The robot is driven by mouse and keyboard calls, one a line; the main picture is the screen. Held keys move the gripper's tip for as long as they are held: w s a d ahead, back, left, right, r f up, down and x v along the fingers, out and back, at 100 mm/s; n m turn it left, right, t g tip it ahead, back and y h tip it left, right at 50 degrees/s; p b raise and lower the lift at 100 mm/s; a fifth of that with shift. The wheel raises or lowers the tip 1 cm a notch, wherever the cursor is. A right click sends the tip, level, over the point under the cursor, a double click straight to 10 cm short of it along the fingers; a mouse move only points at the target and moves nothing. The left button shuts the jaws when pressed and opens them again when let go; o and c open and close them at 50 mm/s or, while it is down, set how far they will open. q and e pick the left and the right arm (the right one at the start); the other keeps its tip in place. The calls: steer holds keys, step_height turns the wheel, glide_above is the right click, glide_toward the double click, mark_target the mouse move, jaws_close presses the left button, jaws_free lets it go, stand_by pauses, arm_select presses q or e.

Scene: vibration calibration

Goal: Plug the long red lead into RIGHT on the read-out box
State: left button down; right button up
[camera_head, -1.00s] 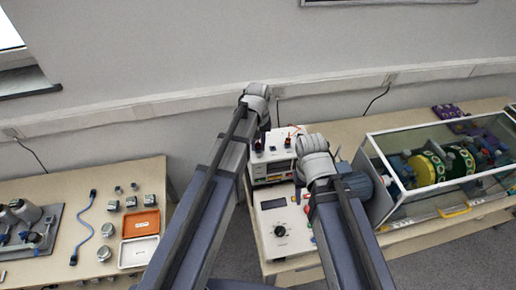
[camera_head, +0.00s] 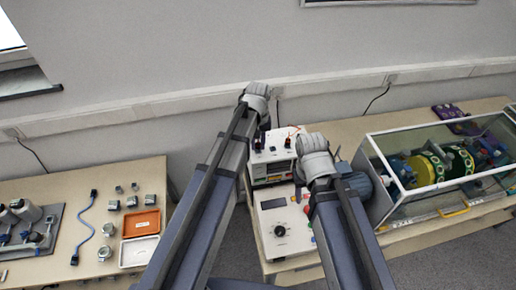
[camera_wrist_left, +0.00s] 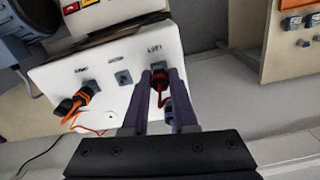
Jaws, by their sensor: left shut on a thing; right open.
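The read-out box, as I take it, is the white box (camera_head: 272,157) at the back of the bench. Its pale socket panel (camera_wrist_left: 110,88) fills the middle of the left wrist view. My left gripper (camera_wrist_left: 161,90) is shut on a red plug (camera_wrist_left: 158,80) at the panel's right socket, whose small label looks like LEFT. I cannot tell how deep the plug sits. An orange lead (camera_wrist_left: 85,92) is at the panel's left socket; a grey middle socket (camera_wrist_left: 124,77) is empty. My right gripper (camera_head: 299,172) is open beside the box, its fingers mostly hidden by its wrist.
A white unit with a dial (camera_head: 282,228) stands in front of the box. A glass-covered rig (camera_head: 440,165) fills the right of the bench. The left table holds a blue cable (camera_head: 86,228), an orange tray (camera_head: 141,223) and small metal blocks. A wall is close behind.

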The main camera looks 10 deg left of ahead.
mark_target(273, 149)
arm_select(q)
steer(key=shift+r+p, duration=0.5)
steer(key=shift+r, duration=0.1)
stand_by(0.7)
steer(key=shift+r+p, duration=1.7)
steer(key=shift+d, duration=0.1)
steer(key=shift+w+d, duration=0.4)
steer(key=shift+d, duration=0.35)
steer(key=d, duration=0.1)
steer(key=w+d, duration=0.1)
steer(key=d, duration=0.1)
steer(key=shift+w+d+r, duration=0.1)
steer(key=shift+w+d, duration=0.1)
steer(key=shift+d, duration=0.05)
step_height(273, 149, down, 2)
steer(key=shift+f+b, duration=0.2)
steer(key=shift+b, duration=0.9)
steer(key=shift+f+b, duration=0.5)
steer(key=shift+a+f+b, duration=0.1)
steer(key=shift+f+b, duration=0.85)
stand_by(0.5)
